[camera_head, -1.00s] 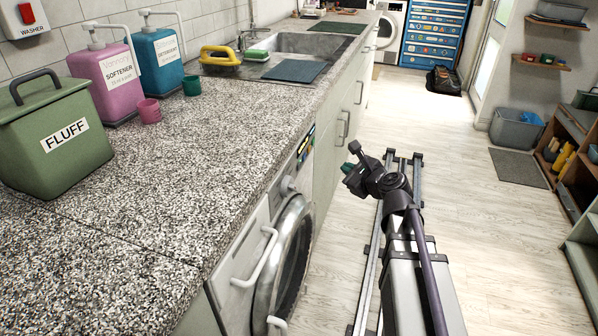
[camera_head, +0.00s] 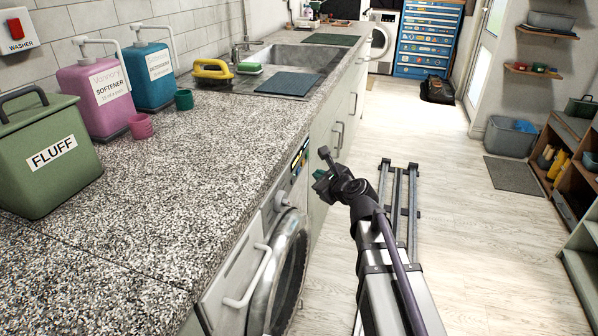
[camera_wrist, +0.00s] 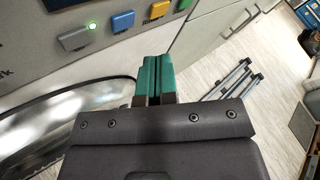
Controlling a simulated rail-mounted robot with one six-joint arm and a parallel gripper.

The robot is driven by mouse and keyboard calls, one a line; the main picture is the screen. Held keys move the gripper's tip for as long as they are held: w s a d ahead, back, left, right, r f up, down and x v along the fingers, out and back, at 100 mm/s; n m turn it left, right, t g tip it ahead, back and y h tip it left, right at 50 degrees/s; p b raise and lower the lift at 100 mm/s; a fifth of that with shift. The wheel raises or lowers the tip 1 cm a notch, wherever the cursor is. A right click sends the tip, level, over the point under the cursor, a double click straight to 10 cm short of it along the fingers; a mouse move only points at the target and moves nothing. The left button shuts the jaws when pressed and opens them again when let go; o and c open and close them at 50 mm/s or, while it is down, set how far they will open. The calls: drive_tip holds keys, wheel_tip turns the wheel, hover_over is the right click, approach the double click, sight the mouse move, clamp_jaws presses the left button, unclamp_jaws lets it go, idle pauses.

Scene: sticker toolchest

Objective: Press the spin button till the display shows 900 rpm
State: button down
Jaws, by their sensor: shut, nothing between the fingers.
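The washing machine (camera_head: 262,262) is built in under the counter, with its round door and front panel facing right. In the wrist view its panel carries a grey button (camera_wrist: 74,39) with a lit green lamp above it, a blue button (camera_wrist: 122,21), a yellow button (camera_wrist: 156,9) and a green button (camera_wrist: 185,3) cut by the top edge. I cannot read which one is spin, and no rpm reading is visible. My gripper (camera_head: 319,181) is shut and empty beside the panel. In the wrist view its green fingertips (camera_wrist: 153,62) are below the blue and yellow buttons; contact is not visible.
The granite counter (camera_head: 190,180) overhangs the machine. A white handle (camera_head: 250,280) sticks out of the machine's front. On the counter stand a green FLUFF bin (camera_head: 48,165), softener and detergent bottles and small cups. The floor (camera_head: 450,220) to the right is mostly clear beyond my rail.

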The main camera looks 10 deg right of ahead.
drive_tip(key=shift+w+a, duration=0.25)
drive_tip(key=shift+a, duration=0.25)
drive_tip(key=shift+w+a, duration=0.25)
drive_tip(key=shift+a, duration=0.25)
idle(1.2)
drive_tip(key=shift+w+a, duration=0.15)
drive_tip(key=shift+a, duration=0.2)
drive_tip(key=shift+w+a, duration=0.2)
drive_tip(key=shift+a, duration=0.15)
idle(0.8)
drive_tip(key=shift+s+d, duration=0.35)
drive_tip(key=shift+d, duration=0.35)
drive_tip(key=shift+s+d, duration=0.1)
drive_tip(key=d, duration=0.1)
drive_tip(key=s+d, duration=0.1)
drive_tip(key=d, duration=0.1)
drive_tip(key=s+d, duration=0.1)
drive_tip(key=shift+d, duration=0.2)
